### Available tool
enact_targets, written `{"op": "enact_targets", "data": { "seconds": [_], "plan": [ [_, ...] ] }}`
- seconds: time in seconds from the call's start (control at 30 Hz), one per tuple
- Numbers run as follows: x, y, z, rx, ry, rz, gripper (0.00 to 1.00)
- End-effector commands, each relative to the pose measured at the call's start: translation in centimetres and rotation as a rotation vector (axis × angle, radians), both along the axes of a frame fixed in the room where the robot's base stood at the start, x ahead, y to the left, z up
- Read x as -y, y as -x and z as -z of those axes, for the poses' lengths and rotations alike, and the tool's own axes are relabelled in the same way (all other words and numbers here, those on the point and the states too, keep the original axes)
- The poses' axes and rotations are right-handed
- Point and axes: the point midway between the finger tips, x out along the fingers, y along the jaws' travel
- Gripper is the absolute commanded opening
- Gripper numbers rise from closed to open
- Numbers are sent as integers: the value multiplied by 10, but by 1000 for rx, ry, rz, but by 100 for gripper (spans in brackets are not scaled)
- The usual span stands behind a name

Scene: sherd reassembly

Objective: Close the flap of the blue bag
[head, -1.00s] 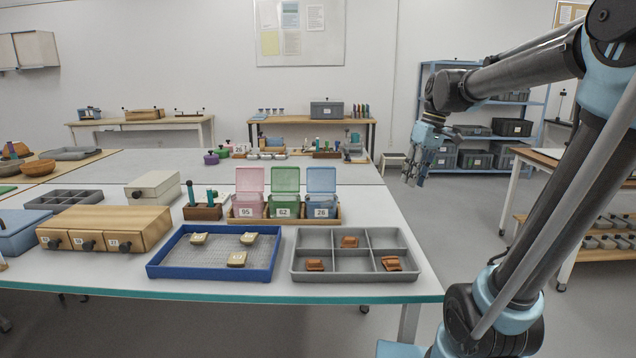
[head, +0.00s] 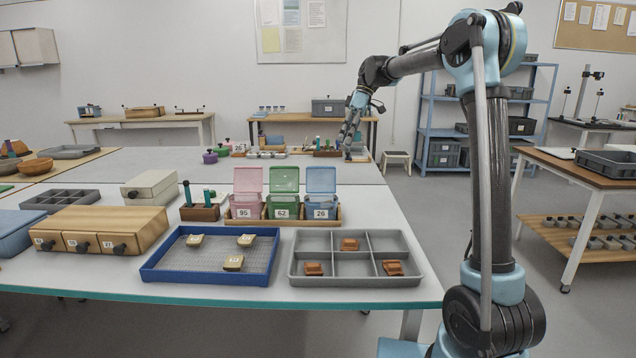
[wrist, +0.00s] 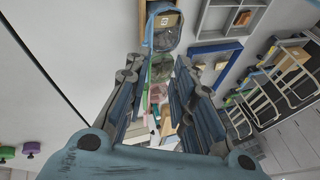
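The blue bag (head: 320,209) stands at the right end of a wooden holder, with a label reading 26. Its translucent flap (head: 320,180) is raised upright at the back. In the wrist view the blue bag (wrist: 163,28) is at the top, beyond my fingertips. My gripper (head: 349,143) is in the air behind and slightly right of the bag, apart from it. In the wrist view the fingers of my gripper (wrist: 160,85) are spread, with nothing held between them.
A green bag (head: 284,208) and a pink bag (head: 248,208) stand left of the blue one, flaps also raised. In front are a blue tray (head: 175,274) and a grey divided tray (head: 355,281) with sherds. A pen block (head: 201,212) is at left.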

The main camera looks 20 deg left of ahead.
Motion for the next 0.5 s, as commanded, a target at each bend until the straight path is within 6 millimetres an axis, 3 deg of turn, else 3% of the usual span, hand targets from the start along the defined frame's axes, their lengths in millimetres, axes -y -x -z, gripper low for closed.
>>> {"op": "enact_targets", "data": {
  "seconds": [0.03,0.2,0.5],
  "plan": [
    [-13,-6,2,-4,-14,-33,23],
    [-38,-15,5,-15,-47,-111,23],
    [-51,-12,17,-18,-60,-138,23]
  ]
}}
